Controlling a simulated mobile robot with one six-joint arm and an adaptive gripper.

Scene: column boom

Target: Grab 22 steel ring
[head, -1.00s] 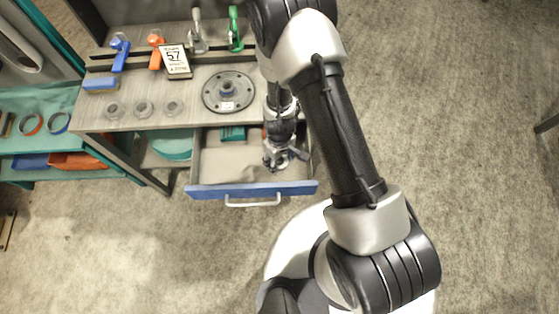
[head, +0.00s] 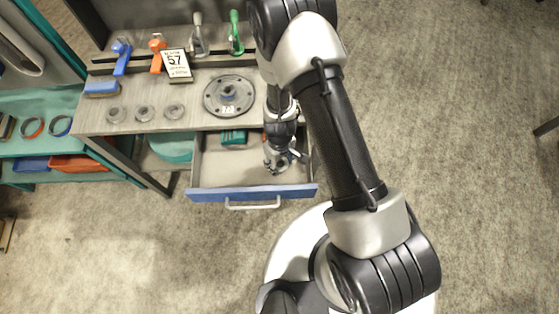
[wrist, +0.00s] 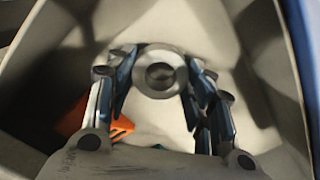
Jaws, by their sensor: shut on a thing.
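A steel ring (wrist: 160,53) with a round hole sits between the fingers of my gripper (wrist: 162,82) in the wrist view. My gripper is shut on the ring, with a finger on each side of it. No number can be read on the ring. In the head view my gripper (head: 276,166) is inside the open drawer (head: 225,176), in its right part. The ring cannot be made out there, as the gripper hides it.
An orange object (wrist: 92,118) lies left of the fingers. A green object (head: 233,137) is at the drawer's back. The bench above holds a flanged disc (head: 214,108), several small grey rings (head: 145,113) and a "57" sign (head: 177,66). The blue drawer front (head: 215,194) bounds the near side.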

